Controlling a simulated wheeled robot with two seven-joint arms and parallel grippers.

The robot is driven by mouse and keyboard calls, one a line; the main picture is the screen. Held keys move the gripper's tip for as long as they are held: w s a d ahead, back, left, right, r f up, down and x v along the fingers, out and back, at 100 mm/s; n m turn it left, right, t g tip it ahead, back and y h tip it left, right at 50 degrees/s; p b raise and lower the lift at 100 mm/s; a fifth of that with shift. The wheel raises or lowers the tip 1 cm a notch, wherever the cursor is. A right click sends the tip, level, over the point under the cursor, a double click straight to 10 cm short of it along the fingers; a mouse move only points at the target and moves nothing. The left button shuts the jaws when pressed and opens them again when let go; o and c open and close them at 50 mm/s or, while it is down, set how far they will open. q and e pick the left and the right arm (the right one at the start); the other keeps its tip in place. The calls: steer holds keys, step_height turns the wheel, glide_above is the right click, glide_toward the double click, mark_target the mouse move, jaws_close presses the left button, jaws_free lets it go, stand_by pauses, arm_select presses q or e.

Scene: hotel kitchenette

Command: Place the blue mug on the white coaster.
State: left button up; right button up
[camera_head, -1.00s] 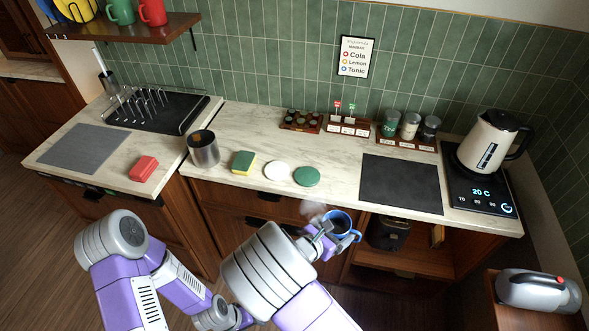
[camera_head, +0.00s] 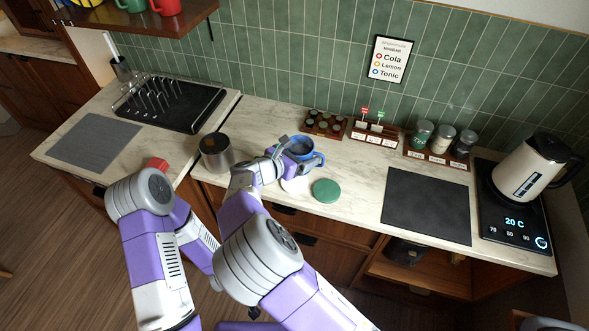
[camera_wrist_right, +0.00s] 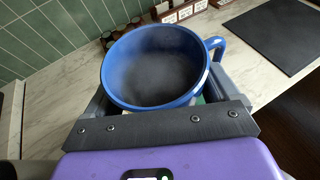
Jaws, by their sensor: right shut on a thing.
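The blue mug (camera_head: 312,162) is upright over the counter, with its handle to the right. My right gripper (camera_head: 284,152) is shut on it. In the right wrist view the mug (camera_wrist_right: 185,88) sits between the two fingers, with a dark, hazy inside. The white coaster (camera_head: 295,185) lies near the counter's front edge, just below the mug in the head view, and is partly hidden by my right arm. I cannot tell how high the mug is above the counter. My left arm shows at the left, but its gripper is not in view.
A green coaster (camera_head: 326,191) lies right of the white one. A metal canister (camera_head: 216,152) stands to the left. Racks with small jars (camera_head: 326,124) and cards (camera_head: 374,133) stand behind. A dark mat (camera_head: 427,207) and a kettle (camera_head: 527,168) are at the right.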

steer(key=shift+w+a+r, duration=0.4)
steer(key=shift+w+a, duration=0.05)
steer(key=shift+a, duration=0.05)
steer(key=shift+w+a+f, duration=0.1)
steer(key=shift+w+a, duration=0.05)
steer(key=shift+w, duration=0.05)
steer(key=b, duration=0.1)
glide_above(295, 181)
step_height(295, 181, down, 10)
steer(key=shift+w+r, duration=0.1)
steer(key=shift+r, duration=0.15)
arm_select(q)
steer(key=shift+w+f, duration=0.3)
steer(key=shift+f, duration=0.2)
arm_select(e)
steer(key=shift+f, duration=0.15)
steer(key=o, duration=1.2)
arm_select(q)
steer(key=shift+f, duration=0.1)
arm_select(e)
steer(key=shift+o, duration=0.2)
